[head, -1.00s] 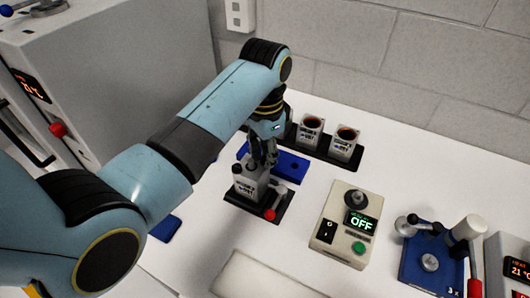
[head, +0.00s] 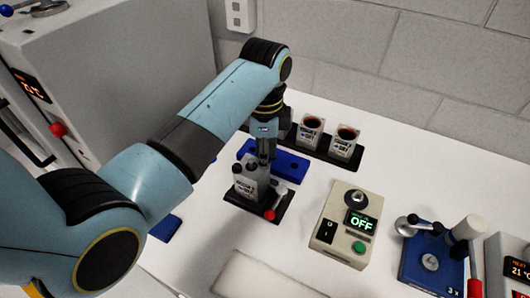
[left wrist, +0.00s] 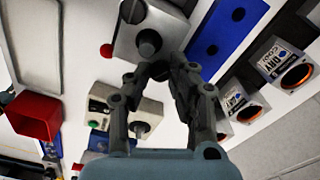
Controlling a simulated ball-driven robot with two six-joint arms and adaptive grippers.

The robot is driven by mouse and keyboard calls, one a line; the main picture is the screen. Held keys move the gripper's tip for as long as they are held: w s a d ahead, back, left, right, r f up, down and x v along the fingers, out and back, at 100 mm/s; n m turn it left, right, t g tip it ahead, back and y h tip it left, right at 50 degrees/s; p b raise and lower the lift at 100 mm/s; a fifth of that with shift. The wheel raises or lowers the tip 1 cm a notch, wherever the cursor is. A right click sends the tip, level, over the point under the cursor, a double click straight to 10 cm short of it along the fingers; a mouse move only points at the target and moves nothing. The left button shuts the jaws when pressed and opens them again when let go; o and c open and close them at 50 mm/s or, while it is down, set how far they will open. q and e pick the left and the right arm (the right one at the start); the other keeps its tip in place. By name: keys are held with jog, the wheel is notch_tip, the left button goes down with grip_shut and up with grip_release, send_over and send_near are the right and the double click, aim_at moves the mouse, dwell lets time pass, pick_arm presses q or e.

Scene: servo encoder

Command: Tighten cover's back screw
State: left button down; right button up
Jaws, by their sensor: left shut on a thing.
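The servo unit (head: 249,188) is a pale grey block with a label, upright in a black fixture (head: 284,206) with a red-knobbed lever (head: 270,214). Two dark round parts stand on its top; the wrist view shows a round dark knob (left wrist: 148,42) and another (left wrist: 133,11). My left gripper (head: 265,157) points down at the back right of the servo's top. In the wrist view its fingertips (left wrist: 160,70) are closed together at the servo's back end, on what seems to be the back screw, which the fingers hide. My right gripper is in neither view.
A blue plate with holes (head: 291,165) lies just behind the fixture. Two cups (head: 310,131) stand in a black holder behind it. A beige control box reading OFF (head: 338,238) and a blue lever stand (head: 425,268) are to the right. A pale tray (head: 262,277) lies in front.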

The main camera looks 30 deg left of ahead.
pick_arm(q)
jog(key=m, duration=0.5)
jog(key=shift+w, duration=0.1)
dwell(0.5)
jog(key=c, duration=1.2)
grip_release()
jog(key=shift+o, duration=0.2)
jog(key=shift+r, duration=3.8)
